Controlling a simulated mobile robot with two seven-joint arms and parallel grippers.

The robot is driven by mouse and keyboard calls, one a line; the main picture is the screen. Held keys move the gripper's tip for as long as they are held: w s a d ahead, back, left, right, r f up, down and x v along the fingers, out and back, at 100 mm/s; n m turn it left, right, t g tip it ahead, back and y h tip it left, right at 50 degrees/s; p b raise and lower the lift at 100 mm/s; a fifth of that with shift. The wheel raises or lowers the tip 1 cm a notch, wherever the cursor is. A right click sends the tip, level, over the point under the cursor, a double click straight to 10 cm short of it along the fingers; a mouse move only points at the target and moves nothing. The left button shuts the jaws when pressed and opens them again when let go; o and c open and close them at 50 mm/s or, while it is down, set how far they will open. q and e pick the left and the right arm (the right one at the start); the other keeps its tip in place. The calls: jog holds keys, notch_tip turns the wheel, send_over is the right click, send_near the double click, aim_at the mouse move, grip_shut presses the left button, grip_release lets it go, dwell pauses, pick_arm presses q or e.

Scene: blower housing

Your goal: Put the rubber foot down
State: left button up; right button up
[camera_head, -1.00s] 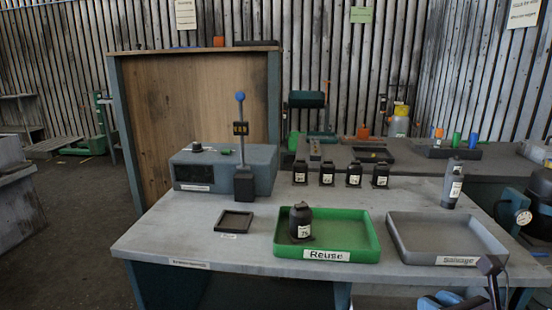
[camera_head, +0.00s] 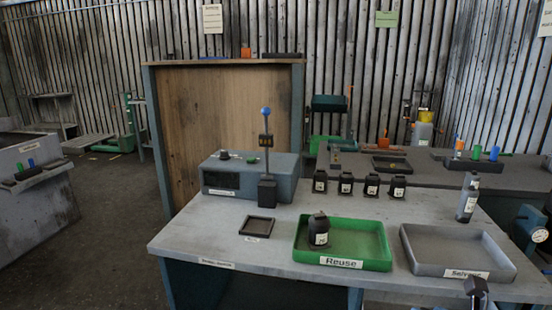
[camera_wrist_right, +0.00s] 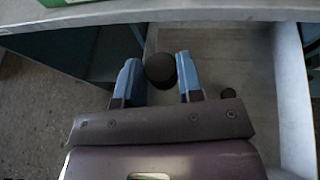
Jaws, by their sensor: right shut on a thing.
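In the right wrist view my right gripper (camera_wrist_right: 160,82) has its two blue fingers either side of a dark round piece, which looks like the rubber foot (camera_wrist_right: 160,67). The fingers are shut on it. It is held over a pale grey, open-topped compartment or shelf (camera_wrist_right: 250,70) below the bench edge; its height above that surface cannot be told. My left gripper is in neither view.
On the bench stand a green Reuse tray (camera_head: 378,245) holding a dark bottle-like unit (camera_head: 318,230), a grey Salvage tray (camera_head: 425,262), a small black tray (camera_head: 257,226) and a grey tester box (camera_head: 283,178). Several dark units (camera_head: 346,183) stand in a row behind.

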jog(key=s+a+r+y+p, duration=0.1)
jog(key=s+a+r+p, duration=0.1)
jog(key=a+p, duration=0.35)
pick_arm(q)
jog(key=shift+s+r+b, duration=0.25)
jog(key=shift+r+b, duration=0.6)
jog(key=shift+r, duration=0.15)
pick_arm(e)
notch_tip(320, 180, down, 6)
jog(key=s+a, duration=0.2)
jog(key=shift+n, duration=0.3)
